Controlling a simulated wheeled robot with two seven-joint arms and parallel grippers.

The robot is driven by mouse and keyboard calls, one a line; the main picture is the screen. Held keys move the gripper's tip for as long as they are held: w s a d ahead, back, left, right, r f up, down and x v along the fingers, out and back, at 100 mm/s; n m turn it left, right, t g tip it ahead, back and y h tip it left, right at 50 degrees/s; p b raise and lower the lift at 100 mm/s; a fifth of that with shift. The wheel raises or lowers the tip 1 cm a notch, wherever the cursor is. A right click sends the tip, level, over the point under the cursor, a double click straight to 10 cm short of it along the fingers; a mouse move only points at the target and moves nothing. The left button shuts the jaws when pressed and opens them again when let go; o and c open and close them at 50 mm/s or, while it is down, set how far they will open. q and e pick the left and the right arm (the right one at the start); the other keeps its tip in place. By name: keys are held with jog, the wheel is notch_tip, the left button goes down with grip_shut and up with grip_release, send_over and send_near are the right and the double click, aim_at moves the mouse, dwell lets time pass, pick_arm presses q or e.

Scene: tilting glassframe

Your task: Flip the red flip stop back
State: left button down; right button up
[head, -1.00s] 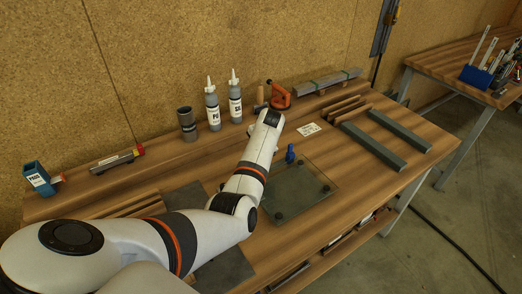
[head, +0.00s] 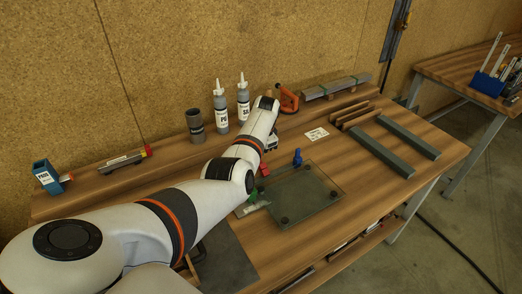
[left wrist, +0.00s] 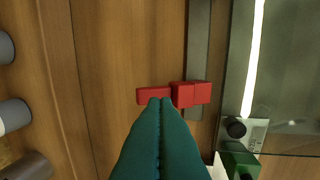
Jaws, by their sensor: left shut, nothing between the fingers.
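The red flip stop (left wrist: 192,94) lies across a grey metal strip in the left wrist view, with a red arm reaching left over the wood. In the head view a small red piece (head: 264,170) shows beside the glass, near my left arm. My left gripper (left wrist: 161,101) has teal fingers shut together with nothing between them. Its tips overlap the lower edge of the red stop in the picture; I cannot tell whether they touch. In the head view the gripper's fingers are hidden behind the arm. My right gripper is not in view.
A glass pane (head: 310,196) with dark round pads lies right of the stop, with a blue piece (head: 297,157) at its back edge. Two bottles (head: 221,108) and a dark cup (head: 195,125) stand behind. Grey bars (head: 408,135) lie to the right.

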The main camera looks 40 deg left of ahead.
aim_at(263, 165)
pick_arm(q)
jog(key=shift+r, duration=0.2)
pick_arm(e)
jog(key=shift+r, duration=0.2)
